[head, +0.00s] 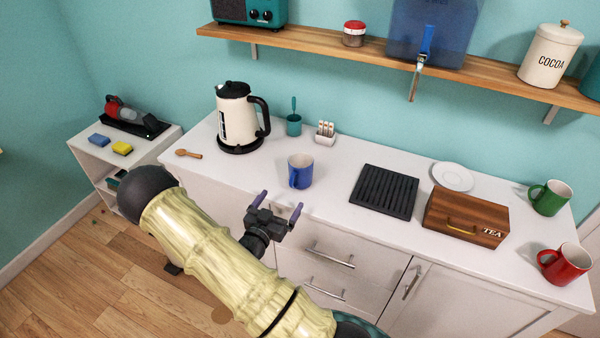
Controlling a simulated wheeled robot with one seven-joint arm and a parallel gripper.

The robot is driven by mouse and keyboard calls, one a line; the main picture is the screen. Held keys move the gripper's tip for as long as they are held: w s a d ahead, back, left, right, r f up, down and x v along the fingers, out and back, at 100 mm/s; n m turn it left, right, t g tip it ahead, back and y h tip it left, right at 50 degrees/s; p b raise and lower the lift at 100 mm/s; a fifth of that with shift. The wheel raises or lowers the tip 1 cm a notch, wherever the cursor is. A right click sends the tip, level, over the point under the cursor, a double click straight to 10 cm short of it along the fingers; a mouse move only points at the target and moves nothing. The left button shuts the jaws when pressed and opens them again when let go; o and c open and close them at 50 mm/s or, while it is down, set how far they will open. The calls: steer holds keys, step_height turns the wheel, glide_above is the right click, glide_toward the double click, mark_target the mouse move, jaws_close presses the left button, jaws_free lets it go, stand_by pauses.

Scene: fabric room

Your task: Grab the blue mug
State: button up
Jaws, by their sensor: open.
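The blue mug (301,173) stands upright on the white counter, near its front edge and left of the black ribbed mat. Nothing covers the mug.
A cream kettle (235,115), a teal cup (294,124) and a toast rack (325,133) stand behind. A black ribbed mat (385,189), wooden tea box (466,217), green mug (549,198) and red mug (565,264) are to the right. A wooden shelf (370,47) hangs above.

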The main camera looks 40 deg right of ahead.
mark_target(291, 186)
steer(key=p+x, duration=0.1)
steer(key=x, duration=0.6)
steer(key=shift+d+r, duration=0.1)
steer(key=shift+w+d, duration=0.2)
steer(key=shift+d, duration=0.1)
steer(key=shift+p, duration=0.3)
steer(key=shift+w+d, duration=0.2)
steer(key=x, duration=0.1)
steer(key=p+x, duration=0.1)
steer(key=x, duration=0.1)
steer(key=p+x, duration=0.1)
steer(key=shift+w+d+r, duration=0.2)
steer(key=shift+d+r, duration=0.1)
steer(key=shift+c, duration=0.2)
